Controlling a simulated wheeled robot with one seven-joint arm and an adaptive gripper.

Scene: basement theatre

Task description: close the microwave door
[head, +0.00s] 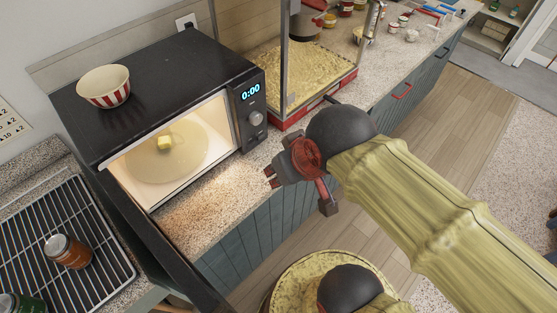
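The black microwave (165,75) stands on the counter with its lit interior facing me. Its dark door (160,243) is wide open, hinged at the left and swung out toward the lower middle of the picture. A yellow block (169,143) sits on the round plate inside. The front panel shows a lit clock and a round knob. My gripper (299,192) is to the right of the open door, in front of the counter edge and apart from the door. Its two fingers are spread and nothing is between them.
A striped bowl (104,87) stands on the microwave. A popcorn machine (310,75) is to its right. A wire rack (62,245) with jars is at the lower left, beside the door. The wooden floor (465,125) is clear at the right.

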